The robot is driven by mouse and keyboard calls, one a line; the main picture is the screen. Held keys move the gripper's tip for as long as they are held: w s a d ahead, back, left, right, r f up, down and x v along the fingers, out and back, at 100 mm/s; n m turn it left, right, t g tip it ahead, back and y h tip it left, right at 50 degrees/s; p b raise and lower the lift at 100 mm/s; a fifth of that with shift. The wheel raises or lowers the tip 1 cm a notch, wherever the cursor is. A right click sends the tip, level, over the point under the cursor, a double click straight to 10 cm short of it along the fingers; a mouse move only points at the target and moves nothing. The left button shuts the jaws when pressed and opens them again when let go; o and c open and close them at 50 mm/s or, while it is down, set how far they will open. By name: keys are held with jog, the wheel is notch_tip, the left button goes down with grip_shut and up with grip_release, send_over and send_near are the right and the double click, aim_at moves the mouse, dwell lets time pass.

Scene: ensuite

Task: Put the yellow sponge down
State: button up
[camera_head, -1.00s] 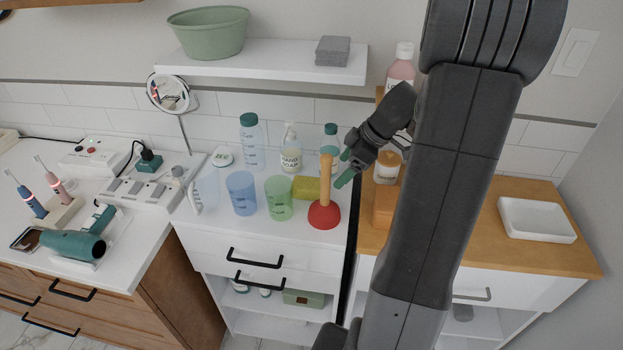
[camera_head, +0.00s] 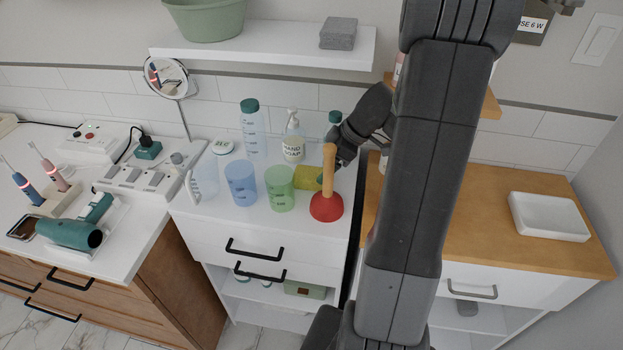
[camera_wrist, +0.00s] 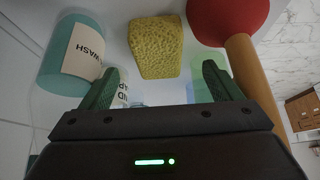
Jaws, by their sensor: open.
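The yellow sponge (camera_head: 307,177) rests on the white cabinet top (camera_head: 235,220), behind the green cup and the plunger. In the wrist view the sponge (camera_wrist: 156,48) lies just beyond my open fingertips, centred on the gap between them. My gripper (camera_wrist: 160,80) is open and empty. In the head view it is low at the sponge's right side, largely hidden behind the plunger handle. I cannot tell whether a finger touches the sponge.
A red plunger (camera_head: 326,205) with a wooden handle stands close to my gripper. A green cup (camera_head: 280,190), blue cup (camera_head: 240,184) and soap bottle (camera_head: 292,140) crowd the sponge. The cabinet top's front strip is bare. A white tray (camera_head: 548,217) sits on the wooden counter at right.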

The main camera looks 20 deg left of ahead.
aim_at(316, 174)
jog(key=shift+b+x, duration=0.3)
jog(key=shift+x, duration=2.85)
jog(key=shift+w+a+r, duration=0.1)
jog(key=shift+a, duration=0.1)
jog(key=shift+c, duration=0.5)
jog(key=c, duration=1.1)
jog(key=shift+o, duration=0.2)
jog(key=shift+r, duration=0.1)
